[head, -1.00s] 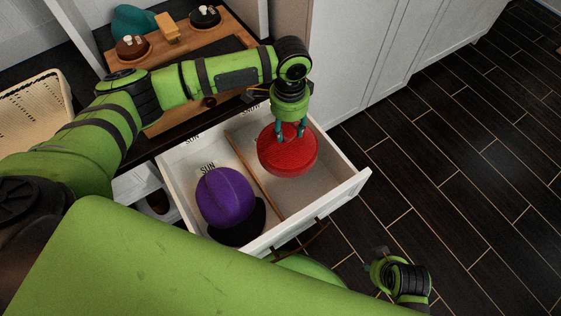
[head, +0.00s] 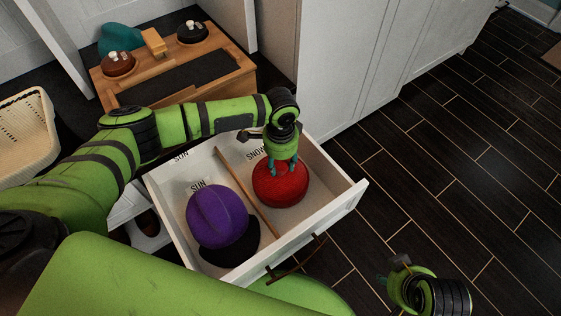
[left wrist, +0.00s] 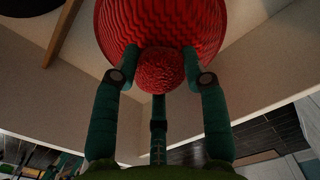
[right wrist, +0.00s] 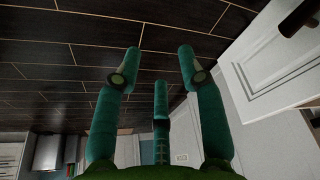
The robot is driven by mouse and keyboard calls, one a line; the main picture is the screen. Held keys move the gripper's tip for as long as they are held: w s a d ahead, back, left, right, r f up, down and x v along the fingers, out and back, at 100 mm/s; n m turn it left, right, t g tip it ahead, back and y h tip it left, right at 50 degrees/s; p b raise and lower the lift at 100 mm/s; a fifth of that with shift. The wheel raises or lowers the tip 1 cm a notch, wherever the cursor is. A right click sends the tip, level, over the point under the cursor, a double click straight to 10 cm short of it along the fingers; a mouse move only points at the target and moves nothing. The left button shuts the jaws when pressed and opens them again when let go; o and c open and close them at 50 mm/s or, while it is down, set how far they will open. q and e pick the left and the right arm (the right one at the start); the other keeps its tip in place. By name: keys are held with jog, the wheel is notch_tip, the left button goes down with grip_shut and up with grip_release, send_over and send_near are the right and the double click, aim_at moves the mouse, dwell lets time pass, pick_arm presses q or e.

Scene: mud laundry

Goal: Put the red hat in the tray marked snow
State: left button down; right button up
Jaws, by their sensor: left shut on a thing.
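The red knitted hat (head: 280,184) is in the right-hand compartment of the open drawer, the one marked SNOW (head: 257,151). I cannot tell whether it touches the compartment floor. My left gripper (head: 284,165) comes down from above and is shut on the hat. In the left wrist view the hat's pompom (left wrist: 161,70) sits between the fingers, with the ribbed red body (left wrist: 160,22) beyond. My right gripper (right wrist: 152,70) is empty, its fingers apart, over the dark floor; in the head view it is at the lower right, partly cut off.
A thin wooden divider (head: 248,192) splits the white drawer (head: 328,215). The left compartment, marked SUN, holds a purple cap (head: 216,217) with a dark brim. The floor at right is clear.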

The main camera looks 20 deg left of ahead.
pick_arm(q)
jog(key=shift+f, duration=0.1)
jog(key=c, duration=0.7)
grip_release()
jog(key=shift+o, duration=0.2)
jog(key=shift+r, duration=0.5)
notch_tip(320, 180, up, 10)
jog(key=p, duration=0.3)
jog(key=shift+f+p, duration=0.1)
jog(key=shift+p, duration=0.25)
jog(key=shift+r, duration=0.75)
pick_arm(e)
notch_tip(320, 180, down, 10)
jog(key=shift+s+f+g, duration=0.15)
jog(key=shift+g, duration=0.15)
jog(key=shift+a, duration=0.1)
